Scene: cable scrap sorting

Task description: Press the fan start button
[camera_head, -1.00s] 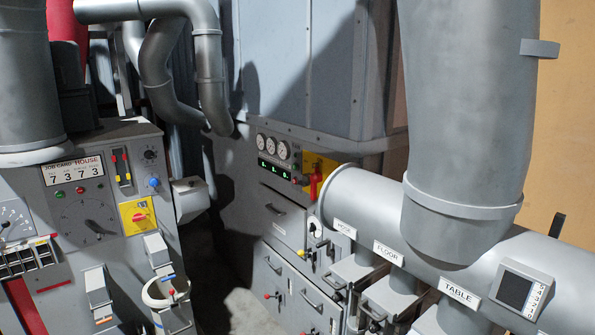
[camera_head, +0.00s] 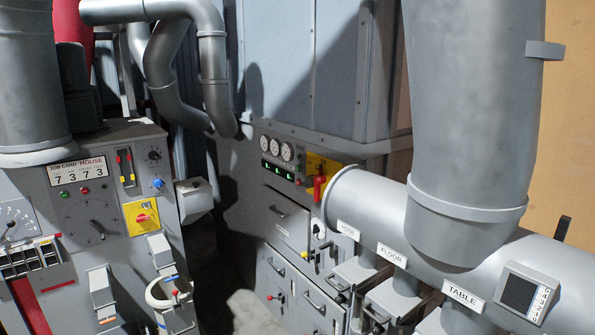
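The control panel (camera_head: 258,152) on the back cabinet has three round gauges (camera_head: 275,149) and a row of green lit displays (camera_head: 277,169). A column of small buttons (camera_head: 299,169) sits at the panel's right end. They are too small to tell which one is the fan start button. Neither of my grippers is in view.
A left console (camera_head: 110,222) carries a dial, buttons and a yellow switch plate (camera_head: 141,216). Large grey ducts with HOOD, FLOOR and TABLE labels (camera_head: 463,294) fill the right side.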

